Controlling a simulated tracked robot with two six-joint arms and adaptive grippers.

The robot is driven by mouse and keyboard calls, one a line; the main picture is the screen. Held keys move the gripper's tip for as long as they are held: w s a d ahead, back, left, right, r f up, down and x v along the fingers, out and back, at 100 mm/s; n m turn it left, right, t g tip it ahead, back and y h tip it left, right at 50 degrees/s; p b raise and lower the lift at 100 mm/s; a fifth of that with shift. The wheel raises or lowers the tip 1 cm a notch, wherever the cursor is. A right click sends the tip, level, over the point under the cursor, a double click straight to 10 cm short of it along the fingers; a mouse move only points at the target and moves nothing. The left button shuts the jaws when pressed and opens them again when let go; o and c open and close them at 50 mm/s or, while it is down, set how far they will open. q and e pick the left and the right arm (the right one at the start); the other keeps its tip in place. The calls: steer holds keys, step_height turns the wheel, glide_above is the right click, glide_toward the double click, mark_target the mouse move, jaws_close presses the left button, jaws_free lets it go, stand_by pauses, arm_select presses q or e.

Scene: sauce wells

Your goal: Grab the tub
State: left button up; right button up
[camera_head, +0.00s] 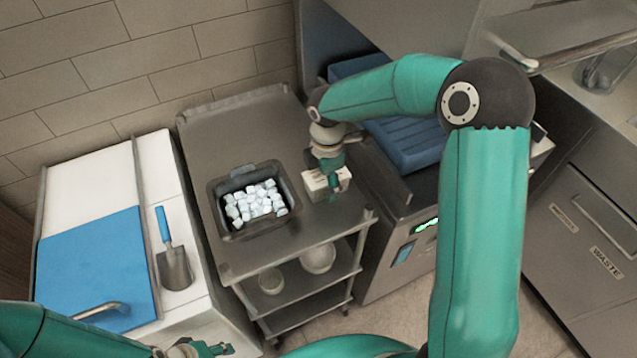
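A small white tub (316,187) stands on the steel cart's top, near its right edge. My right gripper (331,181) points down at it from above, with one teal finger in front of the tub. The far finger is hidden, so I cannot tell whether the grip is closed on it. A black pan (223,197) holding several pale cubes sits on the cart to the left of the tub, apart from it. My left gripper (207,350) is at the bottom edge, partly cut off, far from the tub; its opening is unclear.
The steel cart (225,130) has bare room behind the pan; bowls (318,258) sit on a lower shelf. A scoop (172,262) and a blue board (90,265) lie on the left counter. Blue racks (408,145) and a machine stand at right.

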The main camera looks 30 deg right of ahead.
steer(key=c, duration=0.9)
